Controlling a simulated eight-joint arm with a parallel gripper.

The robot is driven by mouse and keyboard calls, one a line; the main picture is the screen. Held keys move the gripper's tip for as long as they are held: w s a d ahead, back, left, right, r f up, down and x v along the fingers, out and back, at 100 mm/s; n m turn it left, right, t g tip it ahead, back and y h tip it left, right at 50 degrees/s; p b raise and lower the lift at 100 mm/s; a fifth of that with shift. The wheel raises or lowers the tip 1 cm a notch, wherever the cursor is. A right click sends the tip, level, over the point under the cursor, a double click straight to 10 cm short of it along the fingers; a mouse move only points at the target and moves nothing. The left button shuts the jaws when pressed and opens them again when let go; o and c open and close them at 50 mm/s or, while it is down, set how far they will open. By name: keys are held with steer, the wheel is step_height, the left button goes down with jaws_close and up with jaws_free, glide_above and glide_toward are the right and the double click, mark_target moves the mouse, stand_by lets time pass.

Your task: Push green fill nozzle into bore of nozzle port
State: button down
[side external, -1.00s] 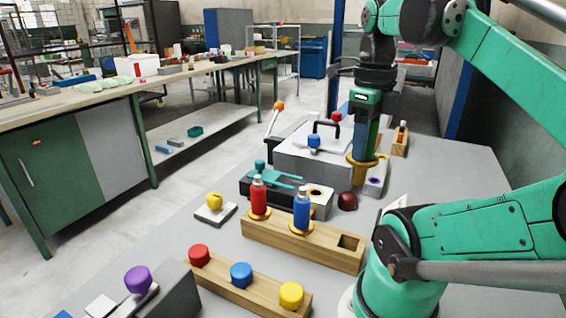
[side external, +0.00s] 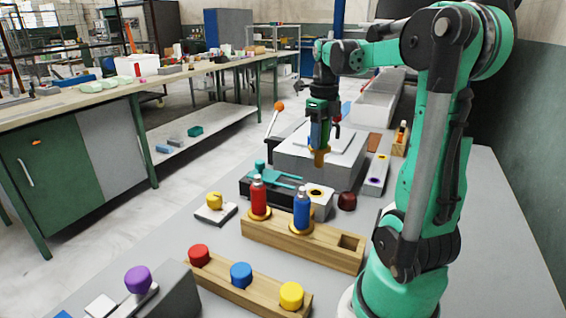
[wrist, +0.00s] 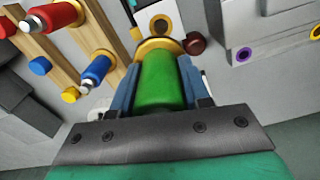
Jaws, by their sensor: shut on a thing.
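My gripper (side external: 318,140) is shut on the green fill nozzle, seen in the wrist view as a green cylinder (wrist: 162,82) with a yellow flange (wrist: 158,48). In the side view its yellow lower part (side external: 319,157) shows below the fingers, and it hangs about upright. The nozzle port appears to be the grey block with a yellow-ringed dark bore (side external: 316,193); it also shows just beyond the flange in the wrist view (wrist: 161,22). The nozzle is above the port and apart from it. Its lower tip is hidden in the wrist view.
A teal-handled clamp (side external: 275,177) stands left of the port, a dark red knob (side external: 347,201) right of it. A wooden rack (side external: 318,250) with red (side external: 258,198) and blue (side external: 302,209) bottles stands in front. A grey press block (side external: 345,172) stands behind.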

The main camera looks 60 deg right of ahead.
mark_target(318, 160)
steer(key=shift+w+d+f, duration=0.15)
steer(key=shift+f, duration=0.1)
steer(key=shift+f, duration=0.1)
steer(key=shift+f, duration=2.75)
steer(key=shift+f, duration=2.55)
steer(key=shift+c, duration=1.7)
jaws_free()
